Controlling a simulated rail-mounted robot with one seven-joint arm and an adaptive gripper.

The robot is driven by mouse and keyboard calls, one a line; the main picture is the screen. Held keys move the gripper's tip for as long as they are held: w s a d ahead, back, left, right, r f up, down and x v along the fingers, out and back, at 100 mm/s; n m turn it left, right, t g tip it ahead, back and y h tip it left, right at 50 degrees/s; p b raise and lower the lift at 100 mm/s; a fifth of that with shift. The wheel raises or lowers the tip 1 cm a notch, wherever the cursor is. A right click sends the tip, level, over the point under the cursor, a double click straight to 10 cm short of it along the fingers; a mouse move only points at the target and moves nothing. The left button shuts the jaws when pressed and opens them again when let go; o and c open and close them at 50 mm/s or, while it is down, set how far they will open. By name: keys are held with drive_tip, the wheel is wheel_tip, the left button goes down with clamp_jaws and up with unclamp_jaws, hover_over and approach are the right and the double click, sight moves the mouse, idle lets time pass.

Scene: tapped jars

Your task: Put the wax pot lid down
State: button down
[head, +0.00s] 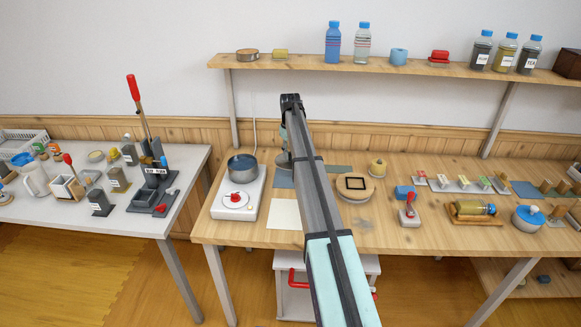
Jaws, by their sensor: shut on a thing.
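The wax pot (242,167) is a dark round pot standing without a lid on a white hot plate with a red knob. My gripper (285,147) is right of the pot and points down, mostly hidden behind my own arm. It is shut on what looks like the grey wax pot lid (282,160), of which only the left edge shows. A blue-grey mat (283,181) lies below the lid. I cannot tell whether the lid touches the mat.
The white hot plate (250,204) and a cream sheet (284,214) are near the mat. A shelf (430,67) with bottles runs above the bench.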

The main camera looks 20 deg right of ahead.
drive_tip(key=shift+f+p, duration=0.9)
drive_tip(key=shift+f, duration=3.25)
drive_tip(key=shift+f, duration=0.15)
drive_tip(key=c, duration=0.9)
unclamp_jaws()
drive_tip(key=shift+o, duration=0.2)
wheel_tip(320, 180, up, 12)
drive_tip(key=b, duration=0.3)
drive_tip(key=shift+b, duration=0.35)
